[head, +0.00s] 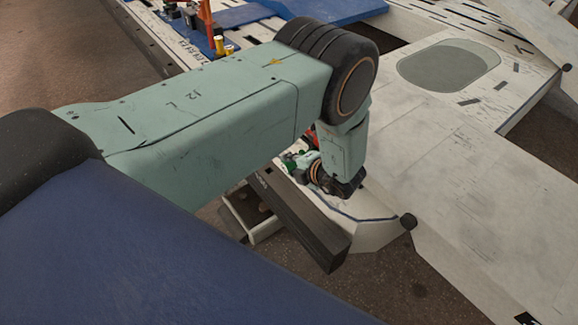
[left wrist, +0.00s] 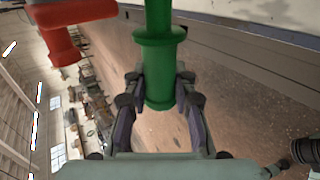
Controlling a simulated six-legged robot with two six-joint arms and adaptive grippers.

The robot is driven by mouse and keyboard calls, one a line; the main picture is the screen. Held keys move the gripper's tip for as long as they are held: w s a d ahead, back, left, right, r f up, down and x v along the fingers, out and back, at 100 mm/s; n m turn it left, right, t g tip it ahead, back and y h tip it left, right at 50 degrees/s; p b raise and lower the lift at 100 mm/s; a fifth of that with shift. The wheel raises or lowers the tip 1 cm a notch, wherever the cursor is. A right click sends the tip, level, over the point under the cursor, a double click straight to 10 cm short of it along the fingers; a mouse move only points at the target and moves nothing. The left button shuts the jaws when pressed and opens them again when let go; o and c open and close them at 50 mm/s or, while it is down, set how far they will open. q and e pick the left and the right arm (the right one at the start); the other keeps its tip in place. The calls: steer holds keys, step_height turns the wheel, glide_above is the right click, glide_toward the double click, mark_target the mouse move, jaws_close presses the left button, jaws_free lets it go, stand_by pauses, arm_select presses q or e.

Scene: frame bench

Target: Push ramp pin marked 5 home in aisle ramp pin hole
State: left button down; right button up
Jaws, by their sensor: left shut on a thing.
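A green pin (left wrist: 158,55) with a wide collar stands between the fingers of my left gripper (left wrist: 158,92) in the left wrist view. The fingers are shut on its lower part, below the collar. The pin's upper end runs out of the top of that view, and no number shows on it. In the head view my left arm hides most of the gripper, and a small bit of green (head: 290,160) shows beside my wrist. I cannot make out the pin hole or whether the pin is in it. My right gripper is not in view.
A red handle-like part (left wrist: 62,42) stands left of the green pin in the left wrist view. A pale frame panel (head: 430,150) fills the right in the head view. A dark beam (head: 310,235) lies below my wrist. A blue mat (head: 240,15) with small parts lies behind.

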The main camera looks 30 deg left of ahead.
arm_select(q)
steer(key=shift+w+d+b, duration=0.25)
steer(key=shift+w+b, duration=0.2)
steer(key=shift+w, duration=0.15)
steer(key=shift+w+d+b, duration=0.25)
steer(key=shift+w+b, duration=0.2)
steer(key=shift+w, duration=0.15)
steer(key=shift+w+d+b, duration=0.25)
steer(key=shift+w+b, duration=0.2)
steer(key=shift+w, duration=0.15)
steer(key=c, duration=1)
jaws_free()
